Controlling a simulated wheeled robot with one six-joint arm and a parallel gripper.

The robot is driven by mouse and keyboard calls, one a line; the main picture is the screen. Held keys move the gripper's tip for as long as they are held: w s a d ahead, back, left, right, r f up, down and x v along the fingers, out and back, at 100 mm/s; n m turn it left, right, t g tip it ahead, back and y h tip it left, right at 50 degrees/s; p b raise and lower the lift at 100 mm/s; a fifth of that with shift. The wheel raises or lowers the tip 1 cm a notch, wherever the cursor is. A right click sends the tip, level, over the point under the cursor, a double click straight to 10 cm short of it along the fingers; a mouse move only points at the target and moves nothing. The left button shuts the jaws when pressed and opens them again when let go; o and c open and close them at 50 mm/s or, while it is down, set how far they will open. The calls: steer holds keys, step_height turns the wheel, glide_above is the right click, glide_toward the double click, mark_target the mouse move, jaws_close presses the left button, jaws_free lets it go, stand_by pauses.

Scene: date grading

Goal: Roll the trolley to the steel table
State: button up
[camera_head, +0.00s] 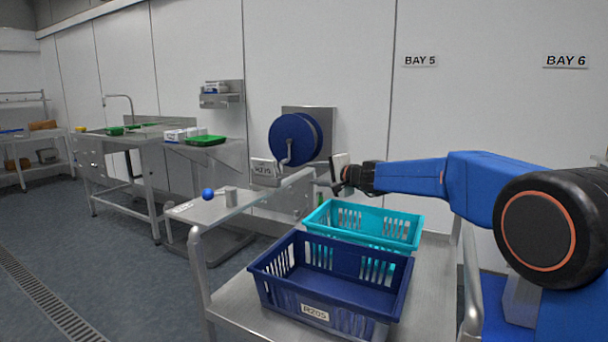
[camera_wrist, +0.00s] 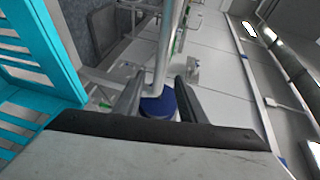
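The steel trolley (camera_head: 237,309) stands in front of me, carrying a dark blue basket (camera_head: 330,291) and a turquoise basket (camera_head: 365,220) behind it. Its raised push bar (camera_head: 255,199) crosses its left end. My gripper (camera_head: 323,184) is at the far end of this bar, fingers pointing left. In the wrist view the fingers (camera_wrist: 158,100) are apart, and a steel bar (camera_wrist: 166,50) runs up between or just beyond them; I cannot tell which. A steel table (camera_head: 150,139) with a tap stands against the wall at the left.
A blue hose reel (camera_head: 296,139) hangs on the wall behind the trolley. A blue ball (camera_head: 208,194) and a small metal cylinder (camera_head: 230,196) show just beyond the push bar. A green tray (camera_head: 205,140) is farther back. A floor drain (camera_head: 50,300) crosses the open floor at left.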

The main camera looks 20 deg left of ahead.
mark_target(306, 173)
steer(key=shift+x, duration=3.2)
jaws_close()
